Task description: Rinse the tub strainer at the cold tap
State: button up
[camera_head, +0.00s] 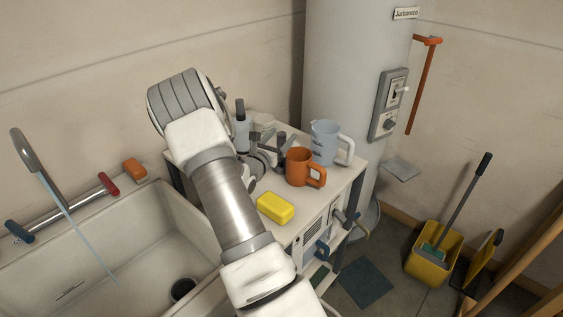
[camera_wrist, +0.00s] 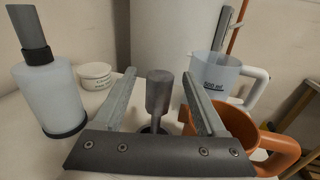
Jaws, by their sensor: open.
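My gripper (camera_wrist: 159,80) is open over the white worktop, its two fingers on either side of an upright grey knob (camera_wrist: 158,95). The knob looks like the tub strainer's handle; its dark base is mostly hidden behind my gripper. I see no clear contact with the fingers. In the head view my gripper (camera_head: 268,150) is partly hidden among items on the worktop. The tap's grey spout (camera_head: 26,152) is at the far left above the tub (camera_head: 130,240), with a pale blue streak like running water below it. The blue tap handle (camera_head: 18,232) is left, the red one (camera_head: 108,183) right.
Close to my gripper stand an orange mug (camera_head: 298,167), a clear measuring jug (camera_head: 324,142), a pump bottle (camera_wrist: 45,95) and a small white tub (camera_wrist: 95,76). A yellow sponge (camera_head: 275,207) lies near the worktop's front. The tub has a dark drain hole (camera_head: 183,289).

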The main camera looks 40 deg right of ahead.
jog(key=shift+w+d, duration=0.1)
jog(key=shift+d, duration=0.2)
grip_shut()
dwell(1.2)
